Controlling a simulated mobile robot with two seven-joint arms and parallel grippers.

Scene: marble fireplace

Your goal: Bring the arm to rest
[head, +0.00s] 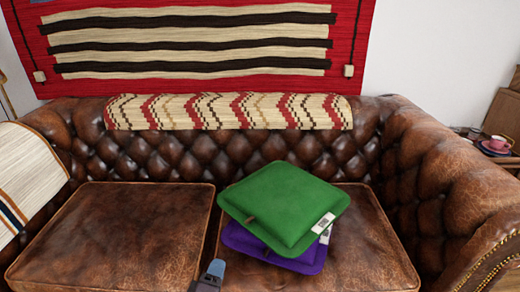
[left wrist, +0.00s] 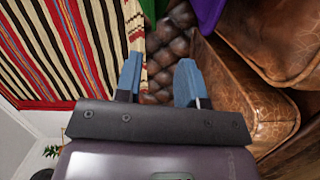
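My left gripper (left wrist: 158,82) shows in the left wrist view with its two blue fingers apart and nothing between them. In the head view a blue fingertip of it (head: 214,270) shows at the bottom edge, in front of the sofa seat. A green cushion (head: 283,205) lies on top of a purple cushion (head: 285,256) on the right seat of the brown leather sofa (head: 115,240). The fingertip is to the left of the cushions and looks apart from them. My right gripper is in neither view.
A striped cloth (head: 228,111) lies over the sofa back, below a red wall hanging (head: 190,50). A cream throw (head: 25,175) covers the left armrest. A small table with a pink cup (head: 497,142) stands behind the right armrest. The left seat is clear.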

